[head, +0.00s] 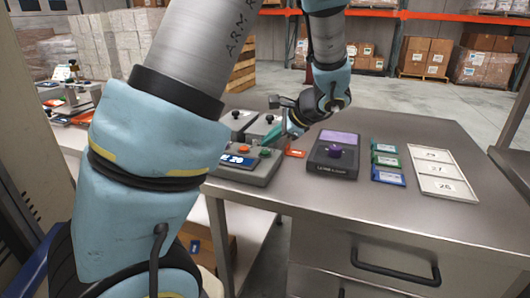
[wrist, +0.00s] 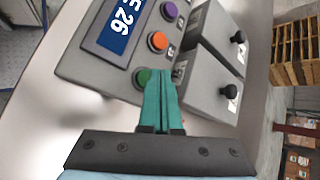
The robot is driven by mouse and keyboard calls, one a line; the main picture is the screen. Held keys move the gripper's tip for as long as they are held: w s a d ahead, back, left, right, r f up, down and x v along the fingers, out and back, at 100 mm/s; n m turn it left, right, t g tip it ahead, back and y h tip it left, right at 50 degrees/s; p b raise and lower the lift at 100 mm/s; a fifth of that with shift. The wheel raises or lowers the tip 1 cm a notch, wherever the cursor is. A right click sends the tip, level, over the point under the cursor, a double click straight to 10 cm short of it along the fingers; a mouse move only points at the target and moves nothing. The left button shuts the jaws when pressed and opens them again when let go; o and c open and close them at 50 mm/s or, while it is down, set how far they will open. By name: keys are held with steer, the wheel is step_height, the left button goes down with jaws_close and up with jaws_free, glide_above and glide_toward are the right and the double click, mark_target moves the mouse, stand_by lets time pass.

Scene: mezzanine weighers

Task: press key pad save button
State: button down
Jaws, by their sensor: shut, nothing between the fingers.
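The key pad (head: 230,175) is a grey box with a blue lit display and coloured buttons, on the steel table. In the wrist view its display (wrist: 121,24) seems to read 26. A purple button (wrist: 169,11), an orange button (wrist: 158,42) and a green button (wrist: 143,77) stand in a row beside small labels too small to read. I cannot tell which one is save. My gripper (wrist: 162,74) has its teal fingers shut and empty, tips close beside the green button and partly overlapping it; contact cannot be told. In the head view, my gripper (head: 272,138) is over the pad's right side.
Two grey boxes with black knobs (wrist: 229,92) stand right behind the pad. An orange card (head: 295,153) lies between. The table's front is clear.

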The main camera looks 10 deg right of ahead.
mark_target(269, 153)
stand_by(0.8)
steer(key=shift+f+b, duration=0.35)
steer(key=shift+f, duration=0.05)
steer(key=shift+f+b, duration=0.3)
steer(key=shift+f, duration=0.15)
stand_by(0.5)
steer(key=shift+r, duration=0.1)
steer(key=shift+r+p, duration=0.7)
steer(key=shift+r, duration=0.1)
step_height(269, 153, up, 5)
steer(key=p, duration=0.4)
stand_by(0.7)
